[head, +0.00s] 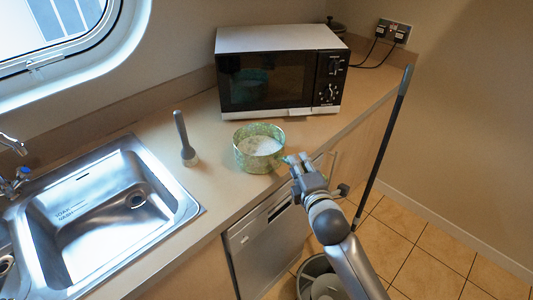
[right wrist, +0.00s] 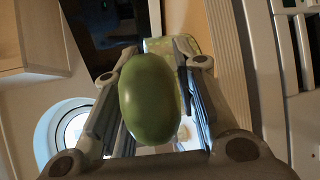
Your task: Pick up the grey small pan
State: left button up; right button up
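A small grey item with a long handle (head: 181,130) and a paler rounded end stands on the counter between the sink and the bowl. It is the closest match to the grey small pan, but its shape is too small to be sure. My right gripper (head: 296,163) is over the counter's front edge, just right of the patterned green bowl (head: 241,158) and well to the right of the grey item. In the right wrist view a green oval fruit (right wrist: 147,98) sits between the fingers, apparently held. The head view hides most of it. My left gripper is out of view.
A steel sink (head: 75,202) is at left. A broom-like pole (head: 385,140) leans on the counter at right. A grey bin (head: 306,270) with dishes is below.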

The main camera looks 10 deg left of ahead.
grip_shut()
jog(key=shift+r, duration=0.3)
jog(key=shift+f, duration=0.1)
